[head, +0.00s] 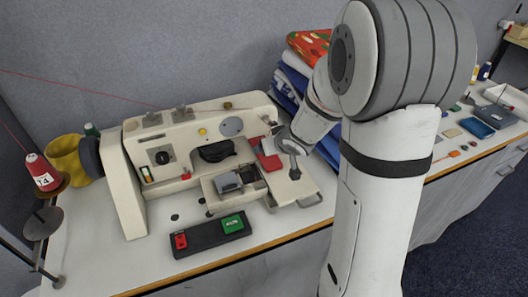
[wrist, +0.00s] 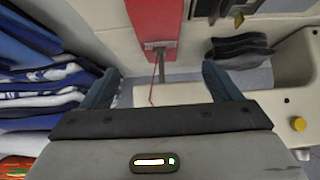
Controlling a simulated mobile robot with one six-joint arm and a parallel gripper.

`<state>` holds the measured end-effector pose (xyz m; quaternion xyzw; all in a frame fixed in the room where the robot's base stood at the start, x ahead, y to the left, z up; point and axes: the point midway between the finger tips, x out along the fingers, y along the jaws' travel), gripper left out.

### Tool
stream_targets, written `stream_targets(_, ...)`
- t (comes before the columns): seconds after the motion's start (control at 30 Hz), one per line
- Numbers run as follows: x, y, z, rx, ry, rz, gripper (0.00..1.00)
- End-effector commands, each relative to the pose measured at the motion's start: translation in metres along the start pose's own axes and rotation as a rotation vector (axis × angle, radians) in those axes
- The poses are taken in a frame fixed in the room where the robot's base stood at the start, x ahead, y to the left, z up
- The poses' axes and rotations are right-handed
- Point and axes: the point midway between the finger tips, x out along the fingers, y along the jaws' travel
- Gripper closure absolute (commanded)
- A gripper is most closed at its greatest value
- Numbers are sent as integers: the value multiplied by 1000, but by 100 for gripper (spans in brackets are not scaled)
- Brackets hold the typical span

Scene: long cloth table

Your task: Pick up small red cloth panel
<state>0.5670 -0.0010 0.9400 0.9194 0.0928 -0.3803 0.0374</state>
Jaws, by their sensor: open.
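The small red cloth panel (head: 268,161) lies on the sewing machine's bed near the needle end. In the wrist view the red panel (wrist: 156,18) is a strip at the top middle, beyond my fingertips, with a metal presser foot at its near end. A red thread hangs from there. My gripper (head: 286,154) is above the right end of the machine, just right of the panel. In the wrist view my gripper (wrist: 160,72) is open with nothing between its fingers. The panel's far end is cut off in that view.
The cream sewing machine (head: 213,126) stands close around the panel. Folded blue and white cloths (wrist: 35,85) are piled beside my gripper, with orange cloth (head: 308,44) on top. A black switch box (head: 208,238) with red and green buttons lies in front. A red thread spool (head: 42,172) stands left.

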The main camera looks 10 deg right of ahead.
Motion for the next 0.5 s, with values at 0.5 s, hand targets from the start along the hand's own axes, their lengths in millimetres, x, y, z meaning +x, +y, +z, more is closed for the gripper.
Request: stream_targets(0.5, 67, 1, 3, 1, -2, 2, 16)
